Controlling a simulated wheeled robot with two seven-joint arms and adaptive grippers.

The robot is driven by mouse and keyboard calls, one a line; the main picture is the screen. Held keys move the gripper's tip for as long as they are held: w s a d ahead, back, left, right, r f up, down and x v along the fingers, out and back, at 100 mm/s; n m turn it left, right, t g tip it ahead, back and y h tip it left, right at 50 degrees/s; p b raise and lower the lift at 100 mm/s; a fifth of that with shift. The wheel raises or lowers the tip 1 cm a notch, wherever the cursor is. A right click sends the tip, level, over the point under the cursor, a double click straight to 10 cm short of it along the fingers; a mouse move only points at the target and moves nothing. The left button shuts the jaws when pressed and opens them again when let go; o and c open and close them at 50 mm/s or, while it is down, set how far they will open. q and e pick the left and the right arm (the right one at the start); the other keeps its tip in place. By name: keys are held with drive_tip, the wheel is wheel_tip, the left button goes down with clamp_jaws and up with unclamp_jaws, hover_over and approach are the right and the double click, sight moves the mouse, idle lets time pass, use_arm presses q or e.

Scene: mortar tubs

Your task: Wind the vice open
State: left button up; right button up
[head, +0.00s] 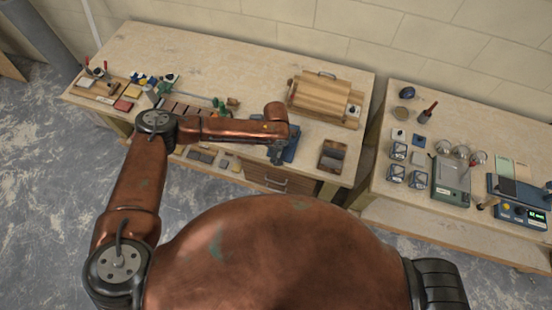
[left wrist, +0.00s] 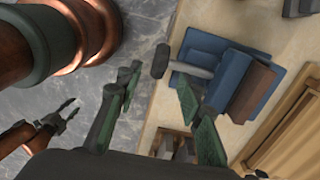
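The blue vice (head: 291,149) stands near the front edge of the left bench, partly hidden by my left arm in the head view. In the left wrist view the vice (left wrist: 212,60) shows a grey screw and a dark handle end (left wrist: 161,60) pointing left. A brown block (left wrist: 251,90) is at its right side; I cannot tell how far apart the jaws are. My left gripper (left wrist: 157,78) is open, its green fingers either side of the handle end in the picture, with no visible contact. My right gripper (left wrist: 68,109) shows small at lower left; its opening is unclear.
A slatted wooden box (head: 325,98) is behind the vice, and an open wooden bin (head: 332,156) is to its right. Hand tools and small blocks (head: 122,104) cover the bench's left part. A second bench (head: 420,215) holds tubs and a scale.

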use_arm(q)
drive_tip(key=shift+f+p, duration=0.55)
drive_tip(key=shift+f, duration=3.4)
drive_tip(key=shift+c, duration=0.7)
clamp_jaws()
